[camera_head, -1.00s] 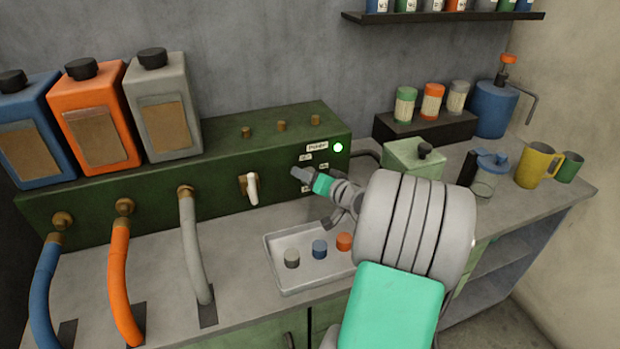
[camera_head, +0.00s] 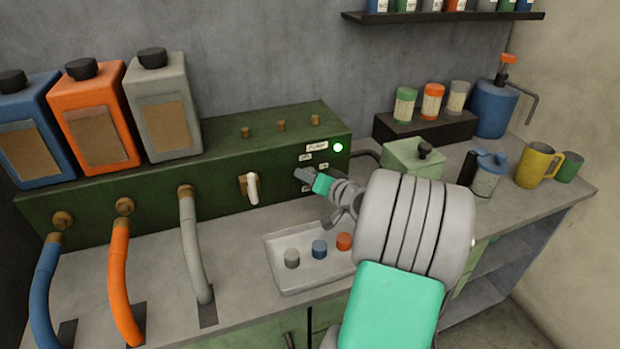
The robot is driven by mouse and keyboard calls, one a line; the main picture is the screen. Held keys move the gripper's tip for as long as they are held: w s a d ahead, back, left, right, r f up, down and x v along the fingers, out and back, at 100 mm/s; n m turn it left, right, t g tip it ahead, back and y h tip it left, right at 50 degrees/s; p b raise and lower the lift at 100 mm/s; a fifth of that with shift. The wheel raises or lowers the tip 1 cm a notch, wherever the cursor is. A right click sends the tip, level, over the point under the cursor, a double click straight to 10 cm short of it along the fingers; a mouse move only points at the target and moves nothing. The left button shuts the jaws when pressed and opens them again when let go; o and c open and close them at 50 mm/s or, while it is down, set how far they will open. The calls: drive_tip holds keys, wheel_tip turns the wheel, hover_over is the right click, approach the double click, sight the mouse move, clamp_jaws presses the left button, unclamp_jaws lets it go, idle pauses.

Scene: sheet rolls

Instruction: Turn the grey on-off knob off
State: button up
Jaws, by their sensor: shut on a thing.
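The green control box (camera_head: 222,197) stands along the back of the counter. Small white labels (camera_head: 317,146) and a lit green-white lamp (camera_head: 338,147) are on the right end of its front. My gripper (camera_head: 307,176) is at the panel among these labels, below and left of the lamp, shut on the grey on-off knob. The gripper and my wrist hide the knob, so I cannot make out its pointing direction.
A white lever tap (camera_head: 253,188) sticks out of the box left of my gripper. Below is a tray (camera_head: 273,262) with grey, blue and orange caps. Hoses (camera_head: 196,250) run down at left. A pale green canister (camera_head: 414,159) stands right of the box.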

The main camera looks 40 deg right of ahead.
idle(0.3)
drive_tip(key=n+h+b, duration=0.1)
drive_tip(key=b, duration=0.1)
drive_tip(key=n+g+h+b, duration=0.1)
drive_tip(key=n+b, duration=0.1)
drive_tip(key=shift+a+f+b, duration=0.1)
drive_tip(key=shift+f+b, duration=0.1)
drive_tip(key=shift+b, duration=0.2)
drive_tip(key=n+h+b, duration=0.2)
drive_tip(key=n+b, duration=0.1)
drive_tip(key=b, duration=0.3)
drive_tip(key=shift+f, duration=0.15)
drive_tip(key=n+h+b, duration=0.2)
drive_tip(key=n+b, duration=0.1)
drive_tip(key=b, duration=0.3)
drive_tip(key=shift+g, duration=0.4)
drive_tip(key=n+h+b, duration=0.2)
drive_tip(key=b, duration=0.1)
drive_tip(key=shift+n+b, duration=0.4)
drive_tip(key=shift+r+n+b, duration=0.3)
drive_tip(key=shift+b, duration=0.1)
